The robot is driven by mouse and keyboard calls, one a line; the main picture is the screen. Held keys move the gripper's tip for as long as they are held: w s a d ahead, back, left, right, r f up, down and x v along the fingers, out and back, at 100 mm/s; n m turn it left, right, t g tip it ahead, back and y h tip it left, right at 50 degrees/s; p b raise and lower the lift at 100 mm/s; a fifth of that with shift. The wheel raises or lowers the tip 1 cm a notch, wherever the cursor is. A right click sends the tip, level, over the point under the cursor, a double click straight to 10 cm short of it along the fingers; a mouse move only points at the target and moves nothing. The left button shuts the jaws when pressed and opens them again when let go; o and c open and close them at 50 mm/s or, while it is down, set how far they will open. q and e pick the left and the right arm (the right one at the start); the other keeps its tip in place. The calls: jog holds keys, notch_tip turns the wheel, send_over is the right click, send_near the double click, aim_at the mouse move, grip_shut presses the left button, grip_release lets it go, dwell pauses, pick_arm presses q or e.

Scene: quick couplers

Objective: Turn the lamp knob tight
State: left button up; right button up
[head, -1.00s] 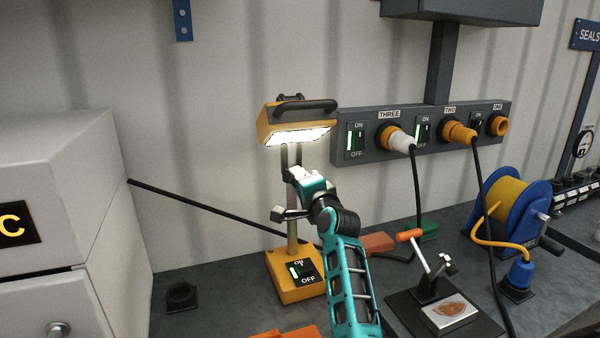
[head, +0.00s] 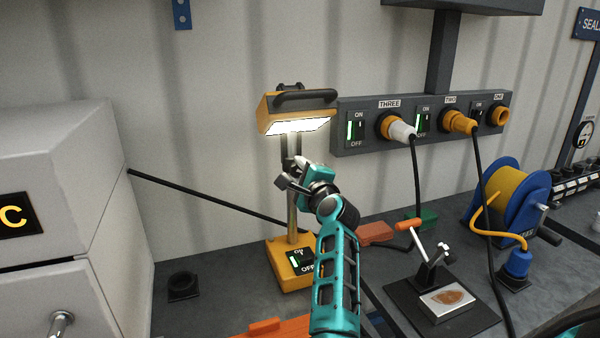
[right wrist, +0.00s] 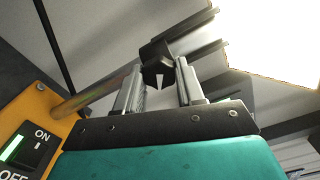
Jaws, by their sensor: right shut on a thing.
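The yellow lamp (head: 290,270) stands on the bench with its lit head (head: 296,113) on an upright post. My right gripper (head: 288,177) is at the post, just below the lamp head. In the right wrist view the dark lamp knob (right wrist: 156,58) sits between the fingertips of my right gripper (right wrist: 158,84). The gripper is shut on it. A pale pointed mark shows on the knob's near side. In the head view the gripper mostly hides the knob. My left gripper is not in view.
A socket panel (head: 372,142) with plugs and cables is on the wall at right. A cable reel (head: 512,205) and a black stand (head: 405,298) are on the bench to the right. A grey cabinet (head: 60,165) is at left. A black cable (head: 215,200) runs behind the lamp.

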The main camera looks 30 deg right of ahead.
dwell(0.3)
jog(key=o, duration=1)
jog(key=shift+o, duration=0.2)
jog(key=shift+s, duration=0.1)
